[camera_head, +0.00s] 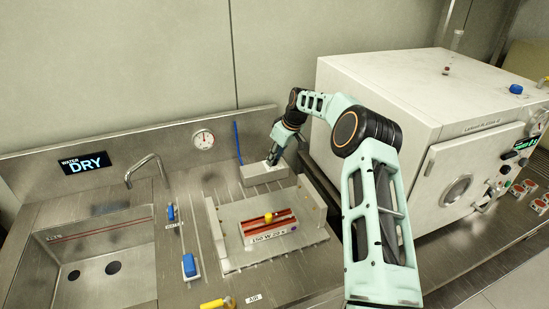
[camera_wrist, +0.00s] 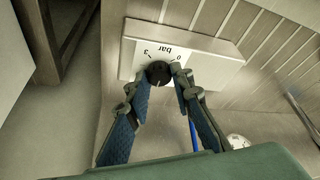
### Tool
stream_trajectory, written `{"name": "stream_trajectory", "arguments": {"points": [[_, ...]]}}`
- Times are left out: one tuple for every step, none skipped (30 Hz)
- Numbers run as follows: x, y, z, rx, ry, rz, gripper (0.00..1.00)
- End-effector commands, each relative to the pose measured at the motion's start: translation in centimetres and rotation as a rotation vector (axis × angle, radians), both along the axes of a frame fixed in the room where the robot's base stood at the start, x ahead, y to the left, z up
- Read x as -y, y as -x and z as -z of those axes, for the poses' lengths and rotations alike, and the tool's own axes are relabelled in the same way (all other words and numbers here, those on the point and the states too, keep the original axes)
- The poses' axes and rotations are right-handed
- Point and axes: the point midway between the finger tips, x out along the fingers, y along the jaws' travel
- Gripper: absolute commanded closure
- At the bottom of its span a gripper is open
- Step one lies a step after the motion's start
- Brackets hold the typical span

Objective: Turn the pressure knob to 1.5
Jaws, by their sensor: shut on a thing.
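The pressure knob (camera_wrist: 158,73) is a small round black knob on a white dial plate (camera_wrist: 152,53) marked 0, bar and 3. The plate sits on a pale metal box (camera_wrist: 212,58), which also shows at the back of the bench in the head view (camera_head: 262,175). My gripper (camera_wrist: 156,86) has its two blue-padded fingers on either side of the knob, shut on it. In the head view my gripper (camera_head: 275,158) reaches down to the box's top, and the knob is hidden. I cannot read the knob's setting exactly.
A round gauge (camera_head: 203,138) is on the backsplash; its reading is too small to tell. A blue tube (camera_head: 238,140) rises beside the box. A fixture (camera_head: 222,245) with a red-railed block stands in front. A large white oven (camera_head: 400,120) stands close on the right.

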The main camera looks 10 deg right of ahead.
Motion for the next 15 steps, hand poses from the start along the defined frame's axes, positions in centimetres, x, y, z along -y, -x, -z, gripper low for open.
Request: {"name": "stream_trajectory", "arguments": {"points": [[0.03, 0.0, -0.02, 0.0, 0.001, 0.0, 1.0], [0.03, 0.0, -0.01, 0.0, 0.001, 0.0, 1.0], [0.03, 0.01, -0.01, 0.0, 0.001, 0.0, 1.0], [0.03, 0.0, -0.01, 0.0, 0.001, 0.0, 0.77], [0.03, 0.01, -0.01, 0.0, 0.001, 0.0, 0.74], [0.03, 0.0, -0.01, 0.0, 0.001, 0.0, 0.69], [0.03, 0.01, -0.01, 0.0, 0.001, 0.001, 0.66], [0.03, 0.01, -0.01, 0.0, 0.001, 0.001, 0.63], [0.03, 0.0, 0.0, 0.0, 0.001, 0.001, 0.61], [0.02, 0.0, -0.01, 0.0, 0.001, 0.001, 0.61], [0.02, 0.0, -0.01, 0.0, 0.001, 0.001, 0.61], [0.02, 0.0, -0.01, 0.0, 0.001, 0.001, 0.61], [0.02, 0.0, -0.01, 0.0, 0.001, 0.001, 0.61], [0.02, 0.0, -0.01, 0.0, 0.001, 0.001, 0.61], [0.02, 0.0, -0.01, 0.0, 0.0, 0.001, 0.61]]}}
